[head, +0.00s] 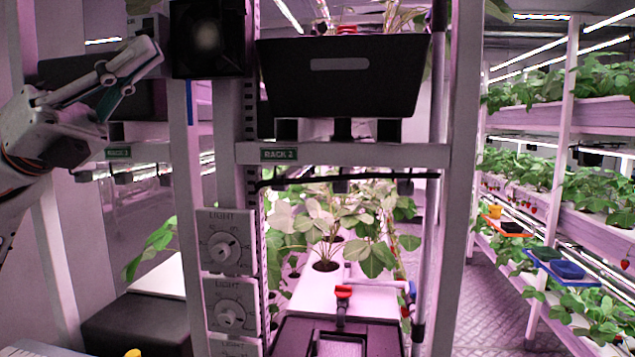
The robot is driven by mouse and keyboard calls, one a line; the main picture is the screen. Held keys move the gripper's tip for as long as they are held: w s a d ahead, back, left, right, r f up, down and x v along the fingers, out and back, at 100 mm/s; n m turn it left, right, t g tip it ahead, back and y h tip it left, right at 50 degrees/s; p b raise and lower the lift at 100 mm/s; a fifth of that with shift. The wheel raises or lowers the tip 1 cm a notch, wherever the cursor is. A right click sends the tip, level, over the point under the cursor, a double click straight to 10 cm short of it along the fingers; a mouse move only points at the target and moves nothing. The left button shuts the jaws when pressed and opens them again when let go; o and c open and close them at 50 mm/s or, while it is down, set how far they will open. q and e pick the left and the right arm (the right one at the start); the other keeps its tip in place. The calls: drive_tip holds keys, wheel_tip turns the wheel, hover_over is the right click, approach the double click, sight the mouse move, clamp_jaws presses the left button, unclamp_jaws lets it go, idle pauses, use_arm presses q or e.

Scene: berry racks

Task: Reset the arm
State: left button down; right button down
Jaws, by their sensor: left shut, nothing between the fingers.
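My left gripper (138,68) is at the upper left of the head view, on the arm that comes in from the left edge. It is shut and holds nothing. Its fingers point up and to the right, near the rack's white upright, and I cannot tell whether they touch anything.
A white rack frame labelled Rack 2 (280,154) stands ahead, with a black bin (342,78) on top. Light dials (225,245) line its upright. A red-handled valve (343,293) sits below the plants. Planted shelves (605,113) stand right, beside an open aisle floor (490,290).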

use_arm(q)
drive_tip(key=w+a+f+n+t+y, duration=0.3)
drive_tip(key=w+f+n+t+y, duration=0.45)
drive_tip(key=f+n+t, duration=0.6)
drive_tip(key=w+a+f+n+t+y, duration=0.3)
drive_tip(key=w+f+n+t+y, duration=0.55)
drive_tip(key=n, duration=0.85)
drive_tip(key=s+a+f+n+g+y, duration=0.1)
drive_tip(key=s+a+f+n+y, duration=0.25)
drive_tip(key=f, duration=0.75)
drive_tip(key=a+f+n+g+y, duration=0.2)
drive_tip(key=f+n+y, duration=0.4)
drive_tip(key=f, duration=0.6)
drive_tip(key=s+a+f+n+g+y, duration=0.1)
drive_tip(key=s+f+g+y, duration=0.15)
drive_tip(key=s+f, duration=0.5)
drive_tip(key=s+a+f+n+g+y, duration=0.15)
drive_tip(key=s+f+g, duration=0.25)
drive_tip(key=f, duration=0.6)
drive_tip(key=s+a+f+g, duration=0.1)
drive_tip(key=s+f+g, duration=0.5)
drive_tip(key=s+f, duration=0.65)
drive_tip(key=d+f+n+t+h, duration=0.2)
drive_tip(key=d+f+t+h, duration=0.2)
drive_tip(key=d+f+h, duration=0.3)
drive_tip(key=d+f, duration=0.4)
drive_tip(key=d, duration=0.5)
drive_tip(key=shift+w+f+n, duration=0.15)
drive_tip(key=shift+f+n, duration=0.2)
drive_tip(key=shift+f, duration=0.05)
